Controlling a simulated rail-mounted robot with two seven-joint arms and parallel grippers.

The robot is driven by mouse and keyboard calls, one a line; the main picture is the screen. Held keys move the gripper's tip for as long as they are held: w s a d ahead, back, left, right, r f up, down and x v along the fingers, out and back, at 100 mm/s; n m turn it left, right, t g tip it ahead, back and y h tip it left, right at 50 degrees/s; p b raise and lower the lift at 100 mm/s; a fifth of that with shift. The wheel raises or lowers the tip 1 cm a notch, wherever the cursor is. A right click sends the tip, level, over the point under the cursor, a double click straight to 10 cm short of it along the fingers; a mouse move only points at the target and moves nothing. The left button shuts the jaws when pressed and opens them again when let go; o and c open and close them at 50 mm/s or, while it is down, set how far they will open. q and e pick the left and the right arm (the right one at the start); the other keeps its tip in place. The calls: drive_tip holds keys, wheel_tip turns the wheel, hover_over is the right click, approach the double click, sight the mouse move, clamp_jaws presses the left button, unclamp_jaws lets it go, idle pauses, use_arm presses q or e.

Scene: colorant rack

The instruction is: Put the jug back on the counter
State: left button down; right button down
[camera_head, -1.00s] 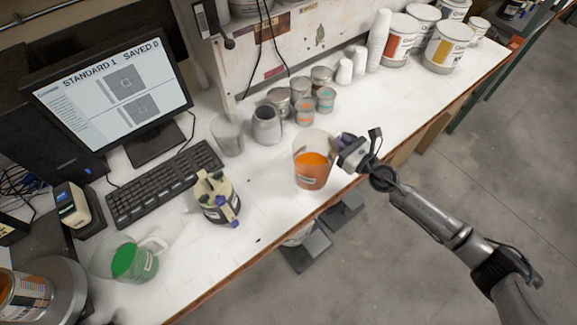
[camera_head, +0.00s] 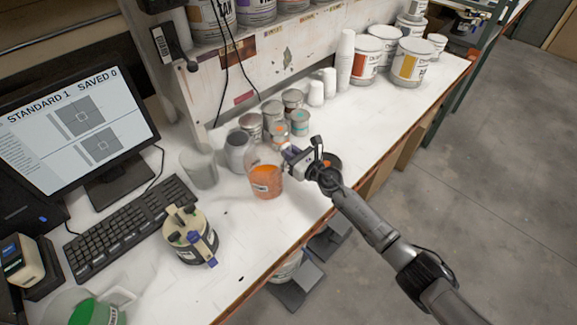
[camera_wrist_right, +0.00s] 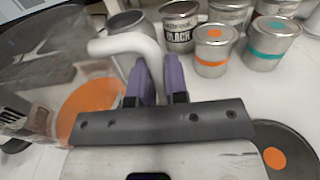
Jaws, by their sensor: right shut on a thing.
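The clear jug (camera_head: 265,175) with orange paint in it stands about upright over the middle of the counter (camera_head: 225,285), in front of small cans. I cannot tell whether its base touches the counter. My right gripper (camera_head: 288,160) is at its right side. In the right wrist view the purple fingers of the right gripper (camera_wrist_right: 150,78) are closed on the jug's pale handle (camera_wrist_right: 125,43), and the jug (camera_wrist_right: 50,75) fills the left side. Another clear jug (camera_head: 95,310) with green contents is at the lower left. My left gripper is not in view.
A dark round lid with an orange dot (camera_wrist_right: 275,158) is near the gripper. Bare counter lies in front.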

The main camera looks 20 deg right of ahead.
drive_tip(key=shift+w+a+f, duration=0.1)
drive_tip(key=shift+w+f, duration=0.1)
drive_tip(key=shift+f, duration=0.15)
wheel_tip(320, 180, down, 2)
drive_tip(key=shift+f+b, duration=0.1)
drive_tip(key=shift+b, duration=0.95)
drive_tip(key=shift+f+b, duration=0.3)
drive_tip(key=shift+f, duration=0.3)
drive_tip(key=shift+r, duration=0.1)
drive_tip(key=c, duration=1.6)
unclamp_jaws()
drive_tip(key=shift+f, duration=0.3)
drive_tip(key=o, duration=0.5)
